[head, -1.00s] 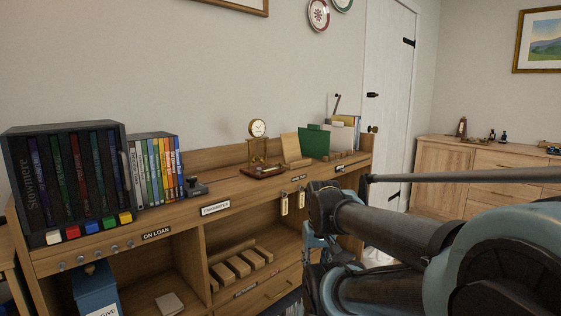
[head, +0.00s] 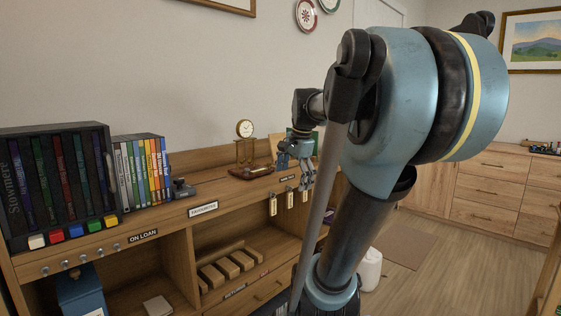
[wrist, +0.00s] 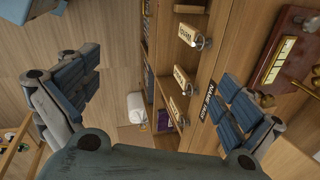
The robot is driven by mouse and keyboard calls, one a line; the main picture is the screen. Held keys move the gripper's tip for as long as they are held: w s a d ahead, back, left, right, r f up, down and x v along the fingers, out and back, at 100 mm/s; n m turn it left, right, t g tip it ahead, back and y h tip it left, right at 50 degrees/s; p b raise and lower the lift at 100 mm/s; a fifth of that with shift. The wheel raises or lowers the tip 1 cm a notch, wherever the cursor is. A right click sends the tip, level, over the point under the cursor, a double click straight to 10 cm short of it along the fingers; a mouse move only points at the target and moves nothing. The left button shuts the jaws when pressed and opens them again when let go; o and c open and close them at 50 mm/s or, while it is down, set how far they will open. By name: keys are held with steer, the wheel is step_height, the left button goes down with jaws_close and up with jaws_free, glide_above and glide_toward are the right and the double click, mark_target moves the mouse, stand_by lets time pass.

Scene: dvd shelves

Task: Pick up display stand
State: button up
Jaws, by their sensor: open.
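My gripper (head: 294,165) is open and empty at the shelf's front edge, right of the brass clock; its spread fingers also show in the wrist view (wrist: 158,100). No thing is clearly recognisable as the display stand. A pale wooden panel stood on the shelf top right of the clock in the earlier head view; my gripper and arm now cover that place. In the wrist view the right finger is over the shelf top and the left finger is out over the floor.
Hanging tags (head: 273,205) line the shelf edge. DVDs (head: 142,172) stand at left. A white bin (head: 371,268) is on the floor.

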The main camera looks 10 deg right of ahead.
steer(key=w+d+r+m+t+y, duration=0.1)
steer(key=w+d+r+m, duration=0.1)
steer(key=w+r+m, duration=0.8)
steer(key=w+d+r+m+y, duration=0.1)
steer(key=w+d+r+m, duration=0.1)
steer(key=w+r+m, duration=0.75)
steer(key=w+a+f+n, duration=0.1)
steer(key=w+f, duration=0.1)
steer(key=f, duration=0.3)
steer(key=w+a+f+n, duration=0.1)
steer(key=w+f, duration=0.1)
steer(key=f, duration=0.3)
steer(key=w+a+f+n, duration=0.1)
steer(key=w+f, duration=0.2)
steer(key=f, duration=0.2)
steer(key=shift+a+f+n+h, duration=0.2)
steer(key=shift+f+n+h, duration=0.05)
steer(key=shift+f+h, duration=0.1)
steer(key=shift+w+f, duration=0.15)
steer(key=shift+f, duration=0.25)
steer(key=shift+f, duration=0.25)
steer(key=shift+c, duration=0.6)
steer(key=c, duration=1)
